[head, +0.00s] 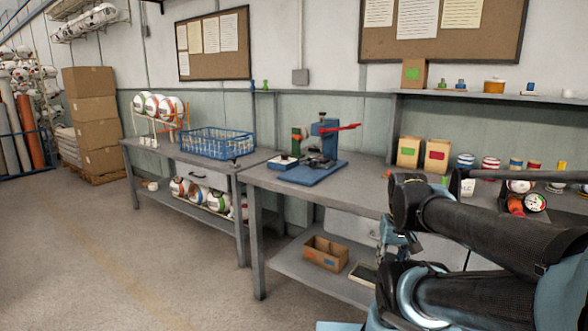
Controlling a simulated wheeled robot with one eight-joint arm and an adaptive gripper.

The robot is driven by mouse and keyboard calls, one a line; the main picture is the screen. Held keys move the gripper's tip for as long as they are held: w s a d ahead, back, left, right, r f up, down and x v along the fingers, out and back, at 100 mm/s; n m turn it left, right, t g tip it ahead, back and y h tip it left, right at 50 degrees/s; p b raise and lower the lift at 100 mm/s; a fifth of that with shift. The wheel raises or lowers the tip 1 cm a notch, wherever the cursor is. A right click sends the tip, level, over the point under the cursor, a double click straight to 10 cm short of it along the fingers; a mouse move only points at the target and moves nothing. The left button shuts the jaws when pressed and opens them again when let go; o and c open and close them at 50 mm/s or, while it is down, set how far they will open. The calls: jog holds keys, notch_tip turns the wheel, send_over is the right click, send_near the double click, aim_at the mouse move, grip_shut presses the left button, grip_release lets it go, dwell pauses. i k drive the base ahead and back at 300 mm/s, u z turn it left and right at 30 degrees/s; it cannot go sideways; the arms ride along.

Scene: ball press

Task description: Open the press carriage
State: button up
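The press stands on the grey workbench (268,183) near the middle of the head view. It has a blue base plate (313,174), a blue upright (326,143) and a red lever (343,127) pointing right at its top. Small dark parts (318,161) sit low on the base; I cannot tell which is the carriage or how far it is open. A green part (298,143) stands at the upright's left, and a white-topped block lies at the plate's left (283,161). My dark arm fills the lower right, apart from the press. I cannot make out my gripper.
A blue wire basket (217,143) and a rack of balls (158,106) stand on the left bench. Small boxes (437,156) and tins (490,163) stand right of the press. A cardboard box (325,253) sits on the lower shelf. The floor at left is clear.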

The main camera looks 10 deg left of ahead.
aim_at(314, 164)
jog(key=u, duration=0.6)
jog(key=k, duration=0.8)
jog(key=u, duration=0.9)
jog(key=k, duration=0.3)
jog(key=u, duration=0.05)
jog(key=i, duration=1)
jog(key=z, duration=1.2)
jog(key=i, duration=0.9)
jog(key=z, duration=0.6)
